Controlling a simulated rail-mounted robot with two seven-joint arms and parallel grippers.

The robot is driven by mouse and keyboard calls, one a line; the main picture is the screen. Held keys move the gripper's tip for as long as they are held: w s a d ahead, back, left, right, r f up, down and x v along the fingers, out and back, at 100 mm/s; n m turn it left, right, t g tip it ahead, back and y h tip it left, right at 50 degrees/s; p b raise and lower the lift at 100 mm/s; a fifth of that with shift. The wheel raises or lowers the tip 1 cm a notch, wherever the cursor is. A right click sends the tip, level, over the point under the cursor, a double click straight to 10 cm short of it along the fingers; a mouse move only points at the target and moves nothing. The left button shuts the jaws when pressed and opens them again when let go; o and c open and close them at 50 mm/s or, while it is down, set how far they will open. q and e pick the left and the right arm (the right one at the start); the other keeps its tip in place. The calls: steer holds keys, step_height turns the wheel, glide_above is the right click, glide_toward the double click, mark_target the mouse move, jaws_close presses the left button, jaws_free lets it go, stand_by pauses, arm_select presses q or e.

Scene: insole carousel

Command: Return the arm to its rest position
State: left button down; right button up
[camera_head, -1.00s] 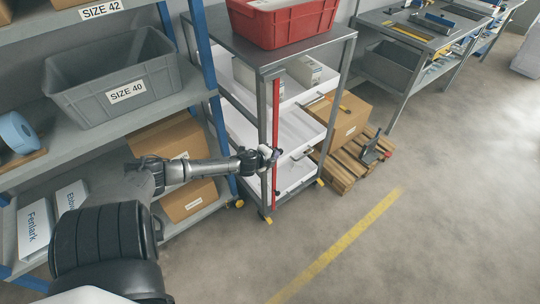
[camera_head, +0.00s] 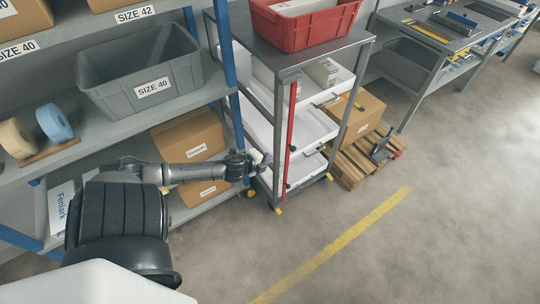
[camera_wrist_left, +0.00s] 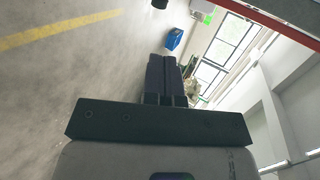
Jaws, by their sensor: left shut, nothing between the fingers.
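My left arm comes in from the lower left in the head view and reaches right, in front of the lower shelf. My left gripper (camera_head: 262,160) is at its end, close to the left side of the metal trolley (camera_head: 283,70). In the left wrist view my left gripper (camera_wrist_left: 164,58) shows with its two dark fingers together and nothing between them. I cannot tell from the head view whether it touches the trolley. My right gripper is not in view.
A shelf rack with a grey SIZE 40 bin (camera_head: 140,75) and a cardboard box (camera_head: 190,135) stands at left. The trolley carries a red crate (camera_head: 305,28) and white trays. A carton on a wooden pallet (camera_head: 350,165) is right of it. Open floor (camera_head: 440,220) with a yellow line lies to the right.

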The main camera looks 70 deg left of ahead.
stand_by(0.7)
arm_select(q)
steer(key=s+a+n+g+y, duration=0.3)
steer(key=s+n+g+y, duration=0.1)
steer(key=n, duration=0.1)
steer(key=s+d+n+g+h, duration=0.1)
steer(key=s+d+n+g, duration=0.3)
steer(key=d, duration=0.7)
steer(key=s+d+r+n+h, duration=0.15)
steer(key=d+h, duration=0.25)
steer(key=d, duration=1.1)
steer(key=s+d+r+n+h, duration=0.1)
steer(key=s+d+r+h, duration=0.2)
steer(key=d, duration=1.1)
step_height(320, 180, up, 36)
steer(key=h+p, duration=0.1)
steer(key=p, duration=3.6)
steer(key=shift+a+r, duration=0.15)
steer(key=shift+a, duration=0.15)
steer(key=shift+s, duration=0.1)
